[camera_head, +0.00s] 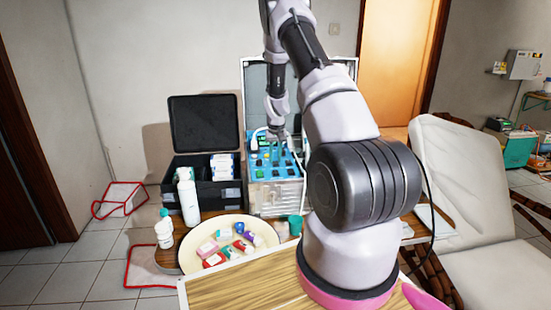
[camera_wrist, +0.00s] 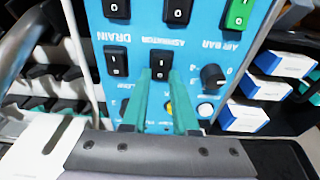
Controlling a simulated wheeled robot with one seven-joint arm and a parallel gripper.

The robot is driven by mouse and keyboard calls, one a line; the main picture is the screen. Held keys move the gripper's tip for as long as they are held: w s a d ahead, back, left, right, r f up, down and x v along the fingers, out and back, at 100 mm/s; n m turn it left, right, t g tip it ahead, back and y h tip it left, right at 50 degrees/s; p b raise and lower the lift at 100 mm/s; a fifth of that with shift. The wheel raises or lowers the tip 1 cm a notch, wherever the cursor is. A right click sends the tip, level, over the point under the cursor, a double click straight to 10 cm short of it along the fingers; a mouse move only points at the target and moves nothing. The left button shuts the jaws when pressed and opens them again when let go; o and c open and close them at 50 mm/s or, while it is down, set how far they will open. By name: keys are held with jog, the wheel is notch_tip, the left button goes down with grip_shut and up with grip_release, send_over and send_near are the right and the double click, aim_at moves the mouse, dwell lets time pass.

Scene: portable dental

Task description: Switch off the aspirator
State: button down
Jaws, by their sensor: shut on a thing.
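The aspirator unit has a blue control panel (camera_head: 263,172) in the head view, and the panel (camera_wrist: 135,30) fills much of the wrist view. Beside the ASPIRATOR label is a black rocker switch (camera_wrist: 158,72) with a visible "I" mark; its lower part is partly hidden by my fingers. My gripper (camera_wrist: 160,82) has its two teal fingertips at either side of this switch, shut on it. In the head view my gripper (camera_head: 279,146) is small and reaches down onto the panel.
Beside it are a DRAIN switch (camera_wrist: 116,62), a green AIR BAR switch (camera_wrist: 240,14) and a black knob (camera_wrist: 212,76). A black open case (camera_head: 204,185) stands left of the unit. A round tray (camera_head: 190,262) with small items, a white bottle (camera_head: 188,198) and a white chair (camera_head: 470,180) are nearby.

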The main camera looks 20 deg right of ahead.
aim_at(276, 163)
dwell(0.3)
jog(key=c, duration=0.7)
grip_release()
jog(key=shift+r, duration=0.1)
jog(key=r, duration=0.3)
jog(key=s+r, duration=0.1)
jog(key=r, duration=0.6)
jog(key=shift+s+a+r, duration=0.2)
jog(key=shift+r, duration=0.05)
